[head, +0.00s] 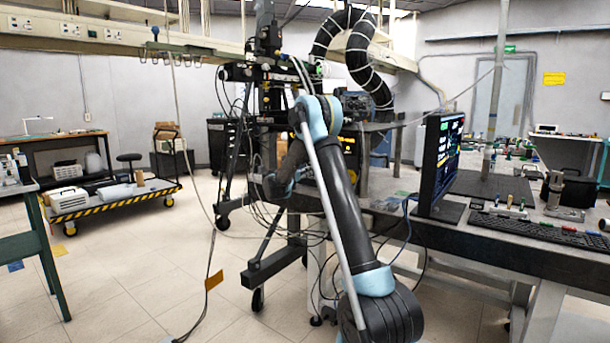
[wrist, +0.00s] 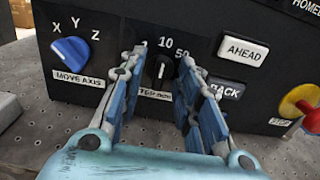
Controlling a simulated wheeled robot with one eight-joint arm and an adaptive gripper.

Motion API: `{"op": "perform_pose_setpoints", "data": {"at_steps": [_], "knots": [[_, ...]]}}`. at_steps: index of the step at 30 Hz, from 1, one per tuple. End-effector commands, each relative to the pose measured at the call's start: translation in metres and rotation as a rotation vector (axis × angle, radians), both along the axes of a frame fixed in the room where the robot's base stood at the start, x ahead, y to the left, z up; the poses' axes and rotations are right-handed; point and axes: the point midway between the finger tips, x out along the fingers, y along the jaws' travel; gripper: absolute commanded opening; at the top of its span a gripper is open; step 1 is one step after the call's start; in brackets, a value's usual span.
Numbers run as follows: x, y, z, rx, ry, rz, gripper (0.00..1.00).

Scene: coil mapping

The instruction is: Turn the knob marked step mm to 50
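In the wrist view the black step mm knob (wrist: 159,70) sits on the front of a black control box (wrist: 205,45). Its white pointer line looks about upright, toward the printed 10. The 50 mark is to its upper right, partly covered by a finger. The label below the knob is partly hidden by my gripper. My gripper (wrist: 155,75) is open, with blue-padded fingers to the left and right of the knob. A gap shows on both sides. In the head view my arm hides the box front and the knob.
On the same panel, a blue move axis knob (wrist: 71,50) is at left. The AHEAD button (wrist: 243,50) and BACK button (wrist: 226,88) are at right, with a red and yellow stop knob (wrist: 299,101) beyond. A monitor (head: 437,165) stands on the bench in the head view.

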Motion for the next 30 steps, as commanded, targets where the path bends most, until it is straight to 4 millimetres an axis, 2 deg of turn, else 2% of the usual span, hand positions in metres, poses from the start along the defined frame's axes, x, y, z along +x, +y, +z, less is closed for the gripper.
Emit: {"op": "perform_pose_setpoints", "data": {"at_steps": [1,4,5,19,30], "knots": [[-0.0001,0.0001,0.0,0.0,0.0,0.0,0.26],[-0.0002,0.0002,0.0,0.0,0.0,0.0,0.04],[-0.0002,0.0002,0.0,0.0,0.0,0.0,0.0],[-0.0004,0.0002,0.0,0.04,-0.034,0.0,0.0],[-0.0013,-0.0005,-0.0002,0.242,-0.208,0.0,0.0]]}}
